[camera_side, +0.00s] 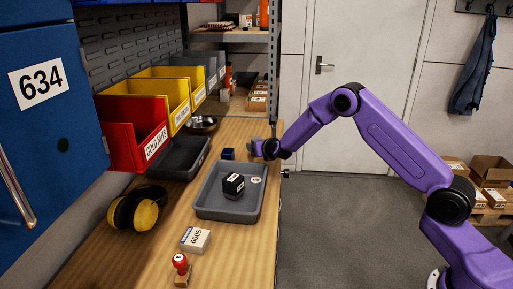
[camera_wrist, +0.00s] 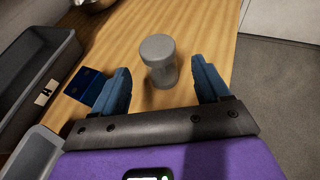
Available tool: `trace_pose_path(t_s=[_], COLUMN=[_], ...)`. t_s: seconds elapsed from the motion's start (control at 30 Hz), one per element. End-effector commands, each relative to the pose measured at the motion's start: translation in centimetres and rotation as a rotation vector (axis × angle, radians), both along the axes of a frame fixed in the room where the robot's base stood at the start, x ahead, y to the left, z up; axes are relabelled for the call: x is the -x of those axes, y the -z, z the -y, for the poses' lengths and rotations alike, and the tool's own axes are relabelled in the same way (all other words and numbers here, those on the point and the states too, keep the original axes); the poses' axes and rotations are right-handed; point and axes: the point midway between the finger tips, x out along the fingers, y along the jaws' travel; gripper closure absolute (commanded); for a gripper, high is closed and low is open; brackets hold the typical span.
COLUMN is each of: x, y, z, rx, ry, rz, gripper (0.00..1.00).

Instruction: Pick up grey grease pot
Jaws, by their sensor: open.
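The grey grease pot (camera_wrist: 158,62) stands upright on the wooden bench in the wrist view, a plain grey cylinder with a slightly wider top. My gripper (camera_wrist: 161,68) is open, with one blue finger to the left of the pot and one to the right. Clear gaps show on both sides, and no contact is visible. In the side view my gripper (camera_side: 261,149) is low at the bench's right edge. The pot is too small and too overlapped by the gripper to make out surely there.
A small blue box (camera_wrist: 86,86) lies close beside the left finger; it also shows in the side view (camera_side: 228,154). A grey tray (camera_side: 231,215) holding a dark labelled block is nearer. A dark bin (camera_side: 178,158) and a metal bowl (camera_side: 203,124) stand to the left.

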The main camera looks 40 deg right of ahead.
Motion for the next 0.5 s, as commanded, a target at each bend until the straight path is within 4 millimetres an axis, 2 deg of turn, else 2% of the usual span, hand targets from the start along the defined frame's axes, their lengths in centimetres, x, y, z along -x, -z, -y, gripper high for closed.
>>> trace_pose_path(t_s=[0.5], x=[-4.0], y=[2.1], z=[1.4], rx=[-0.001], ry=[0.0], rz=[0.0], gripper=[0.24])
